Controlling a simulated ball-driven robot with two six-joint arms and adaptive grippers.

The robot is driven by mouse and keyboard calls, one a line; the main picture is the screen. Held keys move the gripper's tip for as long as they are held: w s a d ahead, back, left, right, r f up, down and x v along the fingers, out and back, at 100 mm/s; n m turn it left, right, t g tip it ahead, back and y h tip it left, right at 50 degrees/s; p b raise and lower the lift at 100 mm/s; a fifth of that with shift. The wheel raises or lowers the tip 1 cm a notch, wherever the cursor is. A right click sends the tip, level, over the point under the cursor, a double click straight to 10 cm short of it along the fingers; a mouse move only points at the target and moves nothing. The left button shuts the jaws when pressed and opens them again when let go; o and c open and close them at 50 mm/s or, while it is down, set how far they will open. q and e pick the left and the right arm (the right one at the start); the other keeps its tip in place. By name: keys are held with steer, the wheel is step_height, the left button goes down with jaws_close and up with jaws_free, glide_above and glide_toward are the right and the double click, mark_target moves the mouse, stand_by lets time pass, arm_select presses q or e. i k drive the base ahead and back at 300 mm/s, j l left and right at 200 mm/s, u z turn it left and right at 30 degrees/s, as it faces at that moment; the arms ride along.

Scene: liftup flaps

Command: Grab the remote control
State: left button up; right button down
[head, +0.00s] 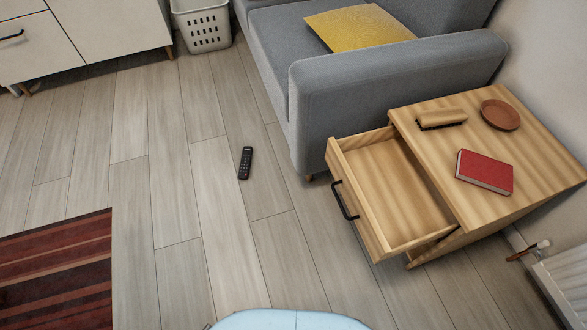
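A black remote control (245,163) lies flat on the wooden floor near the middle of the head view, left of the grey sofa and the open drawer. It points roughly toward and away from me. Nothing touches or covers it. Neither of my grippers shows in the head view.
A wooden side table (545,190) with an open, empty drawer (345,185) stands at right, bearing a red book (485,171), a brush (441,119) and a brown dish (500,114). A grey sofa (390,85) stands behind. A striped rug (60,270) lies left. Floor around the remote is clear.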

mark_target(247, 152)
steer(key=i+j, duration=0.2)
steer(key=i+j+z, duration=0.15)
steer(key=j, duration=0.3)
steer(key=i+j, duration=0.2)
steer(key=i+j+z, duration=0.1)
steer(key=j, duration=0.35)
steer(key=i+j+z, duration=0.1)
steer(key=j, duration=0.25)
steer(key=i+j, duration=0.25)
steer(key=i+j+z, duration=0.15)
steer(key=j, duration=0.35)
steer(key=i+j, duration=0.1)
steer(key=j, duration=0.25)
